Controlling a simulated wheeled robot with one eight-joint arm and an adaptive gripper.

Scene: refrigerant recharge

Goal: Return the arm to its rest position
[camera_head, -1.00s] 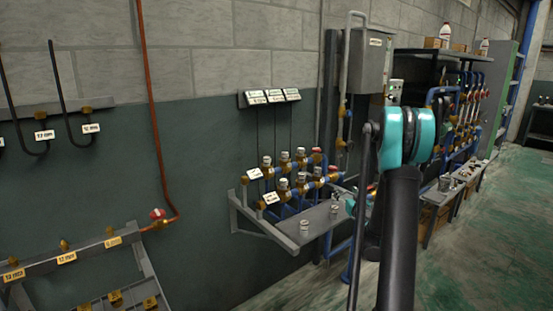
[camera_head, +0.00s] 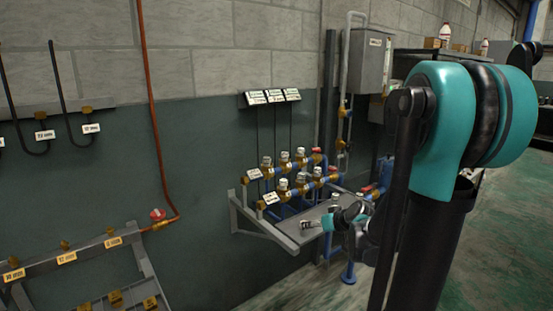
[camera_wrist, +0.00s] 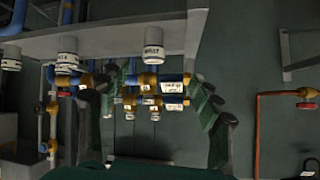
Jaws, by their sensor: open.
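My gripper (camera_wrist: 157,85) is open in the wrist view, with one dark finger at each side and no object held between them. Valves with brass bodies and pale caps (camera_wrist: 148,80) show beyond the fingers in that view. In the head view, my arm stands large at the right, and its teal wrist end is low over the right part of the wall shelf (camera_head: 285,238). The valve manifold (camera_head: 290,180), with blue pipes and a red handle, sits above the shelf, left of my wrist.
A red pipe (camera_head: 152,120) with a red valve runs down the wall at the left. A rack with tagged fittings (camera_head: 70,257) is at lower left. White-capped containers (camera_wrist: 153,45) show by the shelf edge in the wrist view. Open floor (camera_head: 500,240) lies at the right.

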